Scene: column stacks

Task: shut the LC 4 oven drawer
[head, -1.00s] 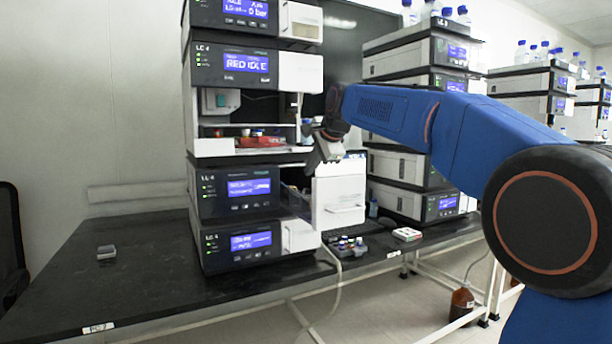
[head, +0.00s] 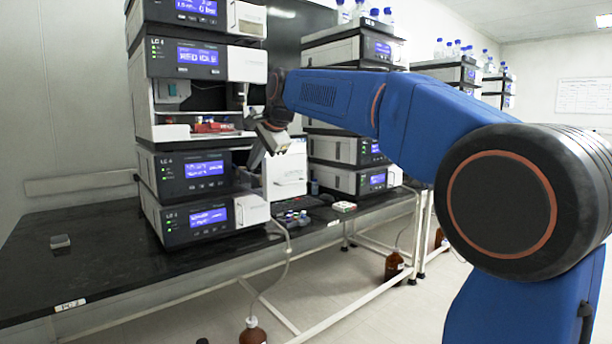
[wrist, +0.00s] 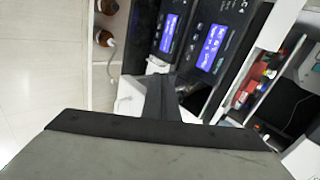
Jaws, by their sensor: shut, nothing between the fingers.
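The LC 4 stack stands on the black bench in the head view. Its oven drawer (head: 287,172), with a white front, stands out from the dark oven module (head: 190,173), so it is open. My gripper (head: 257,160) is shut and empty, pointing down by the near left edge of the drawer front. I cannot tell whether it touches the drawer. In the wrist view, a dark fingertip (wrist: 160,100) lies over a white surface, and the lit module panels (wrist: 207,47) show behind. The gripper body hides much of the drawer there.
An open compartment (head: 205,128) with red items is above the oven. Another stack (head: 345,150) stands behind my arm. Brown bottles (head: 394,265) stand below.

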